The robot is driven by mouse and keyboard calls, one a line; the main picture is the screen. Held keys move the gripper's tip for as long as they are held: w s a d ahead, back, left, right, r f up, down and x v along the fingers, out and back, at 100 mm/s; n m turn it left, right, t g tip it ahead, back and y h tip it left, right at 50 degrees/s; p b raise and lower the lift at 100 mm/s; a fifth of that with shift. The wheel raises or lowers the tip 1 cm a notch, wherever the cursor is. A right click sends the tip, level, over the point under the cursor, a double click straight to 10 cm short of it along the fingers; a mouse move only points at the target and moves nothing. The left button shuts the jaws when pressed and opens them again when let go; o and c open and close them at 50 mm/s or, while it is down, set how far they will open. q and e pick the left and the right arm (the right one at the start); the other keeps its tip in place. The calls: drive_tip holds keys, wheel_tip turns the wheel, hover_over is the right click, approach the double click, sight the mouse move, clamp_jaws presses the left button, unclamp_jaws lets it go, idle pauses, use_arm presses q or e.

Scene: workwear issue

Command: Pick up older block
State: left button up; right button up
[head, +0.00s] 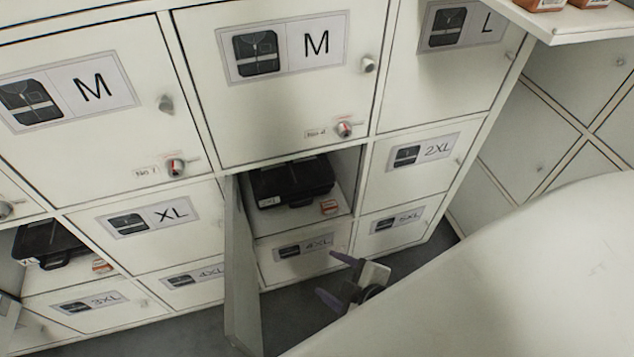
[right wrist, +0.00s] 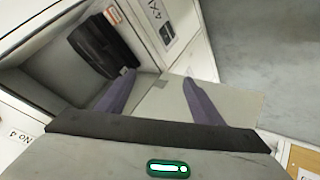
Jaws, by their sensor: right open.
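A small orange-and-white block (head: 329,206) lies on the floor of the open middle locker, at the front right of a black case (head: 292,182). It also shows at the top of the right wrist view (right wrist: 112,15), beside the case (right wrist: 103,45). A similar block (head: 101,265) lies in the open locker at the left. Which block is older cannot be told. My right gripper (head: 337,279) is open and empty, in front of and below the middle locker, apart from the block. Its purple fingers also show in the right wrist view (right wrist: 159,79).
The open locker door (head: 241,275) stands out to the left of my right gripper. Closed lockers, including the 4XL (head: 303,264) and 2XL (head: 440,165) doors, surround the opening. Orange boxes (head: 540,5) sit on a white shelf (head: 580,28) at top right.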

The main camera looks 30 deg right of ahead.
drive_tip(key=w+d+f+n+t+h+b, duration=0.2)
drive_tip(key=w+d+f+n+b, duration=0.55)
drive_tip(key=n, duration=0.55)
drive_tip(key=n+t+h+b, duration=0.1)
drive_tip(key=n+h+b, duration=0.1)
drive_tip(key=n+b, duration=0.7)
approach(330, 205)
drive_tip(key=w+f+b, duration=0.1)
drive_tip(key=w, duration=0.1)
drive_tip(key=w+d+f+n+b, duration=0.1)
drive_tip(key=w, duration=0.2)
drive_tip(key=w+f+n, duration=0.1)
drive_tip(key=w+f, duration=0.1)
drive_tip(key=shift+w+d+t+b, duration=0.2)
drive_tip(key=shift+d+t+b, duration=0.1)
drive_tip(key=shift+b, duration=0.1)
use_arm(q)
drive_tip(key=w+d+f+h, duration=0.1)
drive_tip(key=d+f, duration=0.1)
drive_tip(key=f, duration=0.3)
drive_tip(key=w+d+f+m+g+h, duration=0.1)
drive_tip(key=d+f, duration=0.2)
drive_tip(key=f, duration=0.3)
drive_tip(key=shift+d+f+g, duration=0.15)
drive_tip(key=shift+d+g, duration=0.15)
use_arm(e)
drive_tip(key=shift+w, duration=0.4)
drive_tip(key=c, duration=1.1)
drive_tip(key=shift+r, duration=0.1)
